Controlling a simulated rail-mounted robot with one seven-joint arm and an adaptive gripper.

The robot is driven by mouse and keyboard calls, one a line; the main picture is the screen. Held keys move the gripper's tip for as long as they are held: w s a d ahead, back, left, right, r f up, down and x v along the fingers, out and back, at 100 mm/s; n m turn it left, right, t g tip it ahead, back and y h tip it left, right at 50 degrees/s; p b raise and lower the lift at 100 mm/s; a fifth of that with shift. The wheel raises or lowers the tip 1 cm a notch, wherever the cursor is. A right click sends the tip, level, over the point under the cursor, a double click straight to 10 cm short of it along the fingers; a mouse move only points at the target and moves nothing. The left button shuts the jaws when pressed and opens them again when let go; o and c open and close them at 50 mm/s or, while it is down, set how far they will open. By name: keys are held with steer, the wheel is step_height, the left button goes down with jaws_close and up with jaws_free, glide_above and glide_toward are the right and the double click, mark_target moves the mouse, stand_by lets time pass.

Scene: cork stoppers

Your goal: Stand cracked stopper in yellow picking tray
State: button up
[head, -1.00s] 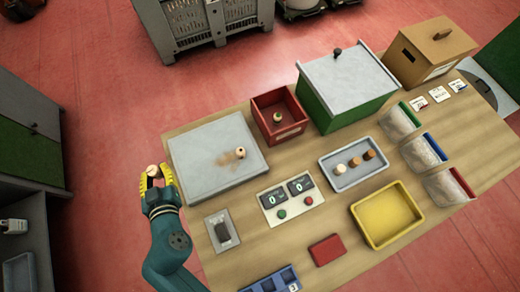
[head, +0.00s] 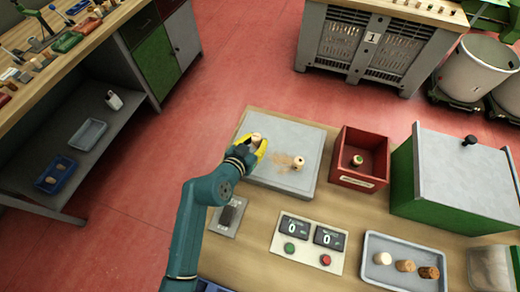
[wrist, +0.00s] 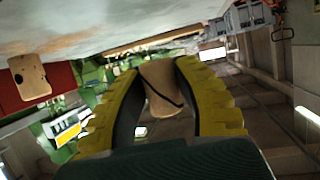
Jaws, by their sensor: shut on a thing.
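My gripper (head: 260,147) has yellow fingers and is shut on a pale cork stopper (head: 256,137), over or beside the left part of a grey slab (head: 300,134). In the wrist view my gripper (wrist: 160,85) holds this stopper (wrist: 161,88) between both fingers, and a dark curved crack line runs across its side. Another stopper (head: 297,163) stands on the slab by a patch of brown dust; in the wrist view this stopper (wrist: 29,77) shows a small dark hole. The yellow picking tray is not in the current views.
A red bin (head: 361,181) holds a green-topped stopper (head: 357,160). A green box with a grey lid (head: 462,172) stands to its right. A grey tray (head: 385,245) holds three stoppers. A panel with two displays (head: 308,246) lies in front of the slab.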

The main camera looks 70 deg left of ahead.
mark_target(257, 148)
steer(key=shift+f+b, duration=0.5)
steer(key=shift+f, duration=1.45)
steer(key=shift+f, duration=0.25)
steer(key=o, duration=0.7)
steer(key=shift+s+d+r, duration=0.1)
steer(key=shift+d+r, duration=0.05)
steer(key=shift+r, duration=0.2)
steer(key=v, duration=1.1)
steer(key=shift+s+d+p, duration=0.15)
steer(key=shift+d+p, duration=0.05)
steer(key=shift+p, duration=0.25)
